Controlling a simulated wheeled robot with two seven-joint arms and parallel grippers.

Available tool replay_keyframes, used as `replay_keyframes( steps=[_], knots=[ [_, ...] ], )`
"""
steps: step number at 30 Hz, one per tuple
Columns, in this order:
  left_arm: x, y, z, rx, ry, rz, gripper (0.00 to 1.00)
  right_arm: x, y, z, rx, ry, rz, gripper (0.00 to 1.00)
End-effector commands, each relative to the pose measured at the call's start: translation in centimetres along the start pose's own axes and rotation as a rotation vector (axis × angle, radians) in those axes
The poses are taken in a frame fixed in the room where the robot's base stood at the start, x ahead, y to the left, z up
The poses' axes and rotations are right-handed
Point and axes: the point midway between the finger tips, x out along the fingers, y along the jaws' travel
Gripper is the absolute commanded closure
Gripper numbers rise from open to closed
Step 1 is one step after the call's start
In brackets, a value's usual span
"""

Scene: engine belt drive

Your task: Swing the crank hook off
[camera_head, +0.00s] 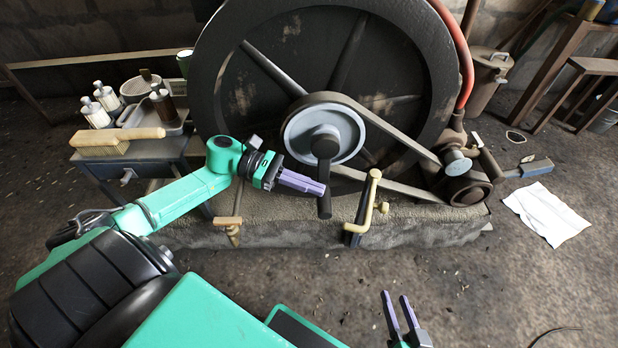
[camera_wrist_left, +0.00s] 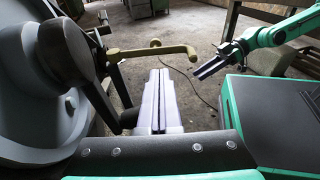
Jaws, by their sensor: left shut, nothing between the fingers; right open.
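The flywheel's pale grey pulley (camera_head: 324,133) carries a dark crank arm (camera_head: 324,177) that hangs straight down. A brass hook (camera_head: 369,200) with a rounded end stands on a dark post, right of the crank arm. In the left wrist view, the brass hook (camera_wrist_left: 145,50) reaches across beyond my fingertips. My left gripper (camera_head: 310,187) is shut and empty, its purple fingers pointing right, close beside the crank arm; I cannot tell whether they touch. My right gripper (camera_head: 396,308) is open and empty, low in the foreground, pointing up the picture.
A belt (camera_head: 390,128) runs from the pulley to a small wheel (camera_head: 467,187) at right. A side table holds a brush (camera_head: 118,137) and bottles (camera_head: 97,113). A second brass fitting (camera_head: 230,228) sits at the concrete base (camera_head: 275,228). White paper (camera_head: 546,214) lies on the floor.

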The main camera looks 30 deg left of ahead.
Motion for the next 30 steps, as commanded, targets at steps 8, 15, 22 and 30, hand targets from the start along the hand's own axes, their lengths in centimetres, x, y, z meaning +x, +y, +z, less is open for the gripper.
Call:
replay_keyframes(
  steps=[8, 15, 22, 30],
  knots=[
    [6.2, 0.0, -0.1, 0.000, -0.005, 0.000, 1.00, 0.7, 0.5, 1.3, 0.006, 0.021, 0.000, 0.50],
    [9.1, 0.0, 0.0, -0.002, -0.003, 0.002, 1.00, 0.9, 0.7, 1.9, 0.009, 0.027, 0.002, 0.50],
    [9.3, 0.0, 0.1, -0.003, -0.002, 0.002, 1.00, 0.9, 0.7, 1.8, 0.010, 0.034, 0.001, 0.50],
    [9.7, 0.0, 0.1, -0.006, -0.003, 0.008, 1.00, 0.9, 0.6, 1.8, 0.011, 0.032, 0.001, 0.50]
  ],
)
